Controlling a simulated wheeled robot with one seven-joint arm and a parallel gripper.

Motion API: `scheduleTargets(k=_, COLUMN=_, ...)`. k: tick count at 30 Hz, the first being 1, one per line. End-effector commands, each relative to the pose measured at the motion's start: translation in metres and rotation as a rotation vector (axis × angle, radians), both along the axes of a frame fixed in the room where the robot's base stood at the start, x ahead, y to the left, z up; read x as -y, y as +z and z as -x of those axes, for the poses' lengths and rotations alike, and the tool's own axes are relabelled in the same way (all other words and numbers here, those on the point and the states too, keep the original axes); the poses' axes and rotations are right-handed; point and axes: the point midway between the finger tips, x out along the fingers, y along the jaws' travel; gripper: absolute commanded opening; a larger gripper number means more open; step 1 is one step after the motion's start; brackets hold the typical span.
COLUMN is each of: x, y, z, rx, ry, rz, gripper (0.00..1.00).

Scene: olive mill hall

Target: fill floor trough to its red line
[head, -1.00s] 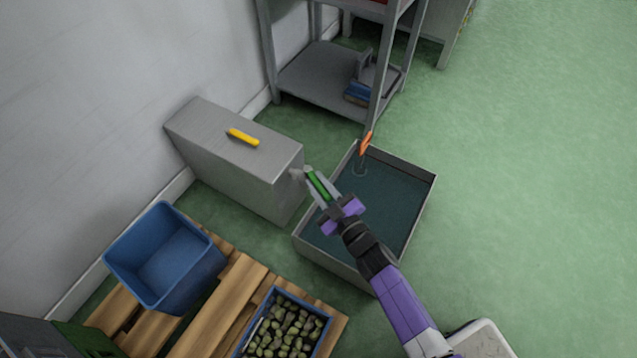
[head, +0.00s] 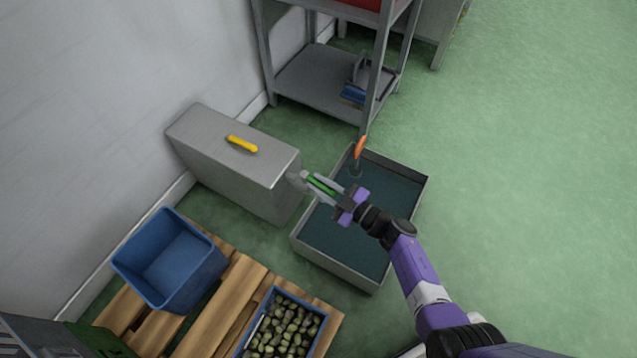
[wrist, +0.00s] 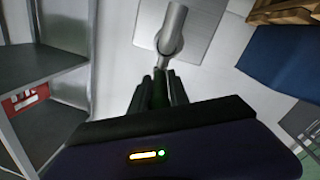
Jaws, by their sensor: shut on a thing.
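The floor trough (head: 334,266) is a shallow grey tray holding dark blue-green water (head: 345,238). A slim upright piece with an orange top (head: 361,147) stands at its far corner. No red line can be made out. A grey metal tank (head: 225,170) with a yellow handle stands left of the trough, with a grey tap (head: 296,181) on its right side. My gripper (head: 317,185) is shut on the tap's green lever (head: 322,186), over the trough's left edge. In the wrist view a grey pipe (wrist: 173,28) rises just beyond the fingers.
A blue bin (head: 170,262) and a blue crate of olives (head: 284,325) stand on a wooden pallet (head: 228,310) at the front left. A grey shelf rack (head: 318,82) stands behind the trough. The green floor (head: 530,170) on the right is clear.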

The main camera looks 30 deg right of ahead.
Motion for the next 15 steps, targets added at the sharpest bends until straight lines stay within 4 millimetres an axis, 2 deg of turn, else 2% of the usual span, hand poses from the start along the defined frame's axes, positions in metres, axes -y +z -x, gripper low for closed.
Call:
scheduleTargets(k=7, x=0.007, y=0.0, z=-0.0049, rx=0.003, ry=0.123, rz=0.0, gripper=0.0)
scheduleTargets(k=15, x=0.0067, y=0.0008, z=-0.0044, rx=-0.001, ry=0.141, rz=0.0, gripper=0.0)
